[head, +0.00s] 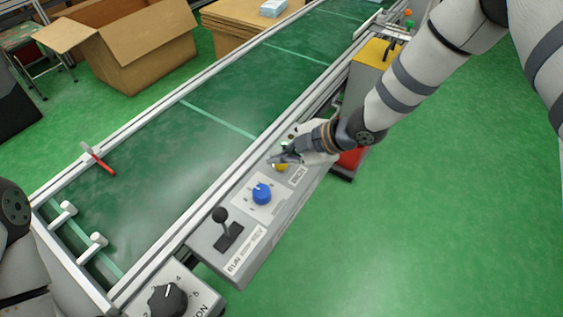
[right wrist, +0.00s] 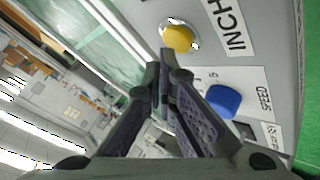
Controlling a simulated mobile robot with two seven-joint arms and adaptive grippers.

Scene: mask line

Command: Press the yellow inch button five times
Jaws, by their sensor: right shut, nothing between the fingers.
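The yellow inch button (right wrist: 178,38) sits on the grey control panel (right wrist: 262,80) beside the INCH label in the right wrist view. In the head view the yellow button (head: 281,167) shows partly behind my right gripper (head: 274,159). My right gripper is shut and empty, and its fingertips (right wrist: 165,52) appear just beside the lower left edge of the button in the wrist view. I cannot tell whether they touch it. My left gripper is not in view; only part of my left arm shows at the left edge.
A blue speed knob (head: 262,194) and a black lever (head: 222,222) stand on the same panel. A black dial (head: 168,300) is at the bottom. The green conveyor belt (head: 200,130) runs alongside, with a red-handled tool (head: 98,158) on its rail. An open cardboard box (head: 140,60) stands behind.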

